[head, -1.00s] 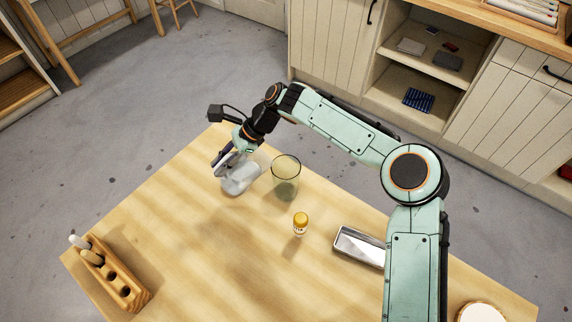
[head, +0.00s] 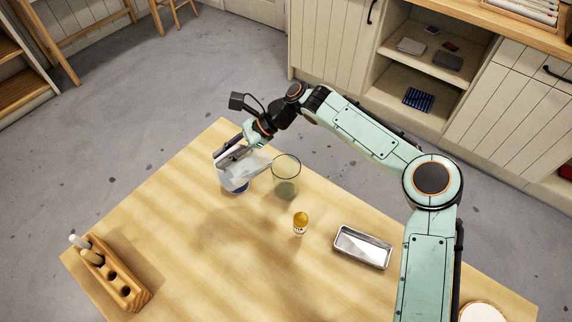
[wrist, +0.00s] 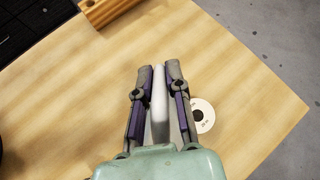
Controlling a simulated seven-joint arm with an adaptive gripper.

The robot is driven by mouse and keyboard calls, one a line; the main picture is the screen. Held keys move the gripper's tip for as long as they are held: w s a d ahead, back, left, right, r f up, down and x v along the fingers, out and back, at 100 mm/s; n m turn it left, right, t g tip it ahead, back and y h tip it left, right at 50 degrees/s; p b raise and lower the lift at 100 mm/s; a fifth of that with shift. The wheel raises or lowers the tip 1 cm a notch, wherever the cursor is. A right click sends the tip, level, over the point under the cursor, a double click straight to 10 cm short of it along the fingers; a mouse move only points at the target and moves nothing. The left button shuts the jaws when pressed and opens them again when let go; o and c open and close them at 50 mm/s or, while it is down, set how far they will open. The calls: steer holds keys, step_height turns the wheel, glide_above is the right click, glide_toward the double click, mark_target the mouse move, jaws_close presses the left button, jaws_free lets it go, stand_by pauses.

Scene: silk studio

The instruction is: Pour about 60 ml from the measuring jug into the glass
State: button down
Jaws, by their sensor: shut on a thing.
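The measuring jug (head: 240,171), pale and translucent, is off the table near its far left corner, in the head view. My gripper (head: 224,157) is shut on it from the left. In the wrist view my gripper (wrist: 159,72) has a pale upright strip of the jug (wrist: 160,105) between its fingers. The jug's right end is close to the rim of the glass (head: 286,178); I cannot tell whether they touch. The tall, greenish, clear glass stands upright on the table. I see no stream, and the liquid levels are unclear.
A small yellow-capped bottle (head: 300,224), a metal tray (head: 362,247) and a wooden holder (head: 112,275) stand on the table (head: 205,255).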

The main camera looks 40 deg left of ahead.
steer(key=shift+w+d+r+g+y, duration=0.15)
steer(key=shift+r+g+y, duration=0.15)
steer(key=shift+r+g, duration=0.15)
steer(key=shift+w+d+r+g+y+p, duration=0.35)
steer(key=shift+w+r+g+y+p, duration=0.15)
steer(key=shift+r+g+p, duration=0.15)
stand_by(1.8)
steer(key=shift+s, duration=0.1)
steer(key=s+f+t+h, duration=0.1)
steer(key=a+f+t+h, duration=0.1)
steer(key=f+t, duration=0.1)
steer(key=shift+s+a, duration=0.2)
steer(key=shift+s, duration=0.2)
steer(key=shift+f, duration=0.3)
steer(key=shift+s+a+f+t+h, duration=0.2)
steer(key=shift+f+t+h, duration=0.2)
steer(key=shift+f+t, duration=0.1)
steer(key=shift+s+a+f+t+h, duration=0.15)
steer(key=shift+f+t+h, duration=0.25)
steer(key=shift+f+t, duration=0.1)
stand_by(0.4)
